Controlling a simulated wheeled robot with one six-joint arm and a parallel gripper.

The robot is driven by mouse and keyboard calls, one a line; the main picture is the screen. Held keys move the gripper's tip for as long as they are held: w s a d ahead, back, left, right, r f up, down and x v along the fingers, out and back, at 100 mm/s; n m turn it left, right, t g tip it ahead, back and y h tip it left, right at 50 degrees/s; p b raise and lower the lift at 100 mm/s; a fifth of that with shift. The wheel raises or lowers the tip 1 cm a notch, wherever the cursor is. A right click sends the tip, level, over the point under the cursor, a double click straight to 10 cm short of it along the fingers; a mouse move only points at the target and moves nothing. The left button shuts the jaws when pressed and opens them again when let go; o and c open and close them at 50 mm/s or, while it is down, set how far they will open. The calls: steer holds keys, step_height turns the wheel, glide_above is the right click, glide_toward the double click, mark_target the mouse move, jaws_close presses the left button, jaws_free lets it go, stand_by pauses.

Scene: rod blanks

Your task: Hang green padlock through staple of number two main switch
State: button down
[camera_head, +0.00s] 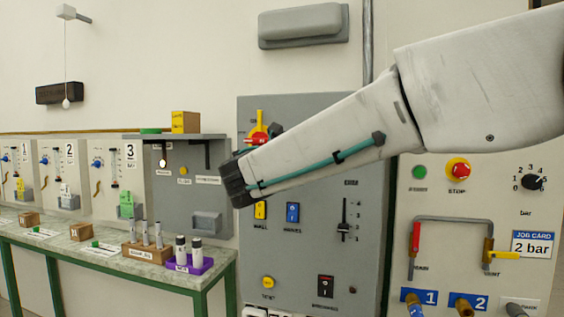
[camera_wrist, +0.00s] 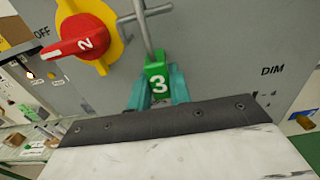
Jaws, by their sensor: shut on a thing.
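The green padlock (camera_wrist: 157,80), marked 3, is held between the teal fingers of my gripper (camera_wrist: 158,92), shown in the wrist view. Its grey shackle (camera_wrist: 142,28) points up and meets a grey bar, the staple (camera_wrist: 158,12), beside the switch. I cannot tell whether the shackle passes through the staple. The number two main switch (camera_wrist: 82,44) has a red handle marked 2 on a yellow plate, with the handle toward OFF. In the head view the switch (camera_head: 258,130) shows just above my gripper (camera_head: 236,182), whose fingers and padlock are hidden there.
The grey panel (camera_head: 330,112) also carries push buttons, a slider (camera_head: 344,218) and a rocker switch (camera_head: 325,288). A shelf (camera_head: 185,137) with a yellow box stands left of it. A bench (camera_head: 80,245) holds wooden blocks and rod holders. A pipe panel (camera_head: 480,200) stands right.

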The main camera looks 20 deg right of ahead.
steer(key=shift+f, duration=0.25)
steer(key=c, duration=1.2)
jaws_free()
